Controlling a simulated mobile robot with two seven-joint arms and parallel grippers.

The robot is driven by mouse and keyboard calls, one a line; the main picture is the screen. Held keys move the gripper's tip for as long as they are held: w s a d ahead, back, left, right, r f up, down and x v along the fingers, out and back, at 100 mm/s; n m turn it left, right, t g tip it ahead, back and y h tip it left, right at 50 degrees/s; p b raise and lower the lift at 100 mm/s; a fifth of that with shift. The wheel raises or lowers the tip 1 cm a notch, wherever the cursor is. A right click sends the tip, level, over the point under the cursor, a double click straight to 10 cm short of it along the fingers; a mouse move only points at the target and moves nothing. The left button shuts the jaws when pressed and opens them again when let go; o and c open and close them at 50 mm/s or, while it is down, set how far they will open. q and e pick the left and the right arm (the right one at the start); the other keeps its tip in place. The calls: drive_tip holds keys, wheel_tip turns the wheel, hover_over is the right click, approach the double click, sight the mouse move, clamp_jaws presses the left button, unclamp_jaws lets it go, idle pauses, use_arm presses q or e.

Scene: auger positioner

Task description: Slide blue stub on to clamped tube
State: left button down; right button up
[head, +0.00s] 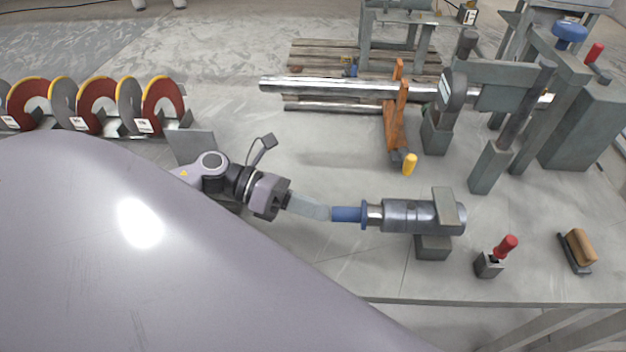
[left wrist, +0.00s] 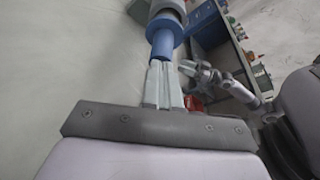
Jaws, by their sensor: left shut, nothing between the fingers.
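The tube rests in a grey clamp block (head: 433,246) near the table's front edge. My left gripper (head: 328,212) is shut and empty, its fingertips at the stub's free end; I cannot tell whether they touch. In the left wrist view the blue stub (left wrist: 163,38) is just beyond the shut fingers. My right gripper (left wrist: 188,68) appears small in the left wrist view; its jaw state is unclear.
Several red and grey discs (head: 97,103) stand on a rack at the back left. Long metal tubes (head: 325,88) lie behind, by an orange stand (head: 396,110). A red-handled tool (head: 495,257) and a brush (head: 577,249) sit at front right. The table between is clear.

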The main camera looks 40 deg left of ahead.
use_arm(q)
drive_tip(key=shift+s+a, duration=0.4)
drive_tip(key=shift+a, duration=0.3)
drive_tip(key=shift+s+a, duration=0.35)
drive_tip(key=shift+a, duration=0.3)
drive_tip(key=shift+b+v, duration=0.45)
drive_tip(key=shift+v, duration=2.7)
drive_tip(key=shift+s, duration=0.1)
